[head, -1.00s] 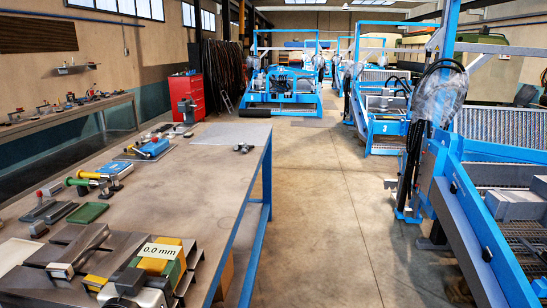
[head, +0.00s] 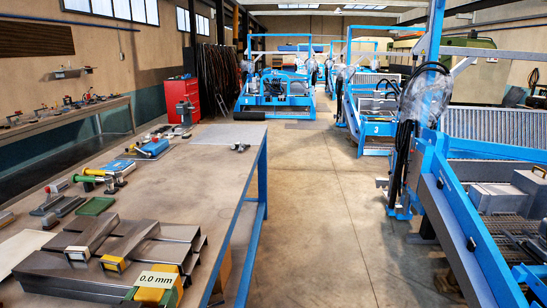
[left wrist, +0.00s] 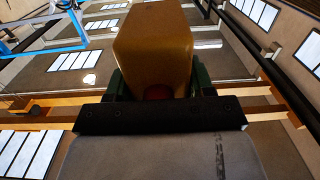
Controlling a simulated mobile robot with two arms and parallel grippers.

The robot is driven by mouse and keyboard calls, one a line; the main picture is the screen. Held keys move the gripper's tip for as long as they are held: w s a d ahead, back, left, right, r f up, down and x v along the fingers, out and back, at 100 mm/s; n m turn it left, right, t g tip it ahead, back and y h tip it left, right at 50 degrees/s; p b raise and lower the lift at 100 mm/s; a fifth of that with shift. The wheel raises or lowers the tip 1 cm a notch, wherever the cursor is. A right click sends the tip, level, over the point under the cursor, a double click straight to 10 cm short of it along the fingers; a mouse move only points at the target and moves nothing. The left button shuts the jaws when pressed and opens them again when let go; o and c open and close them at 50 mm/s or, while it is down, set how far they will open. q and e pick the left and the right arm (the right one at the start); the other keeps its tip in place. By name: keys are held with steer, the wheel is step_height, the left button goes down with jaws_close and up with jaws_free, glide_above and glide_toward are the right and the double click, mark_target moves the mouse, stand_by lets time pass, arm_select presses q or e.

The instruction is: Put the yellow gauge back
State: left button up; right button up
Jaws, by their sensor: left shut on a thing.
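The yellow gauge (head: 151,295) is at the bottom edge of the head view, with a "0.0 mm" label over it. My left gripper (head: 156,291) is shut on it, with green finger pads at its two sides. The left wrist view shows the gauge (left wrist: 153,45) as a shaded yellow-brown block between the green pads of my left gripper (left wrist: 155,85). Most of the gripper is cut off by the head view's lower edge. I cannot tell whether the gauge touches anything below. My right gripper is not in view.
A grey steel fixture (head: 150,240) with sloped bars, one bearing a yellow-faced piece (head: 115,263), lies just beyond the gauge. A green tray (head: 95,206) and several tools lie farther along the bench (head: 200,167). The bench's middle is clear. Blue machines stand right of the aisle.

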arm_select(q)
steer(key=s+d+f+y, duration=0.1)
steer(key=s+f, duration=0.8)
steer(key=f, duration=0.2)
steer(key=shift+s+d+f, duration=0.25)
steer(key=shift+s+d, duration=0.05)
steer(key=shift+d, duration=0.1)
